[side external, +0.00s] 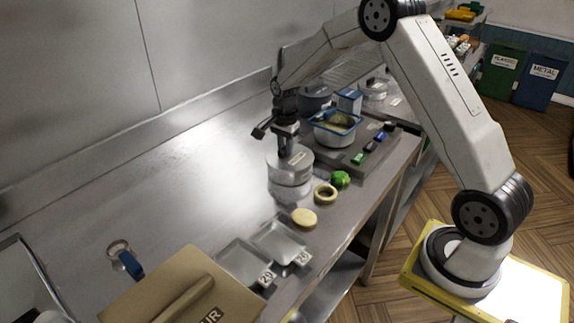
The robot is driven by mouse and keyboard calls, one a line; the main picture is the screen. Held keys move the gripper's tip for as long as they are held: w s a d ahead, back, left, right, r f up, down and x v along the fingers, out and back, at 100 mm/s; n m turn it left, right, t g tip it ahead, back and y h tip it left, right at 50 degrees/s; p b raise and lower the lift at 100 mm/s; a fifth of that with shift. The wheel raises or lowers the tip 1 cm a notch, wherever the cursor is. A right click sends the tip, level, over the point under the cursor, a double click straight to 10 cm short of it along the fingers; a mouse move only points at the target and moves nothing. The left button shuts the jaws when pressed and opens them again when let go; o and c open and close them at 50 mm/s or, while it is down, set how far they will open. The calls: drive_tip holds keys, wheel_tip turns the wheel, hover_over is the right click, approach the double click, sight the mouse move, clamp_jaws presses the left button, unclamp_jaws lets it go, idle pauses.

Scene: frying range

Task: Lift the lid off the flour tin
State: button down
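My gripper (286,150) points down at the top of a round metal tin (290,178) with a pale label on its lid, on the steel counter. The fingers are dark and small here, and I cannot tell whether they hold the lid's knob. The lid appears level on the tin. The tin's label is too small to read. A tan board-like lid or box top (160,277) with a bar handle is in the bottom left foreground, partly cut off. Its label shows the letters "UR".
Two small metal trays (240,262) with number tags, a pale disc (304,219), a ring (325,194) and a green pepper-like item (340,179) lie in front of the round tin. The counter at left is mostly clear.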

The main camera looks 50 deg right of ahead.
idle(0.4)
drive_tip(key=shift+r, duration=2.5)
drive_tip(key=shift+a, duration=0.1)
drive_tip(key=s+a+r, duration=0.4)
drive_tip(key=s+a, duration=0.9)
drive_tip(key=a, duration=0.1)
drive_tip(key=shift+s+a+m, duration=0.3)
drive_tip(key=shift+s+a, duration=0.05)
drive_tip(key=shift+f, duration=0.1)
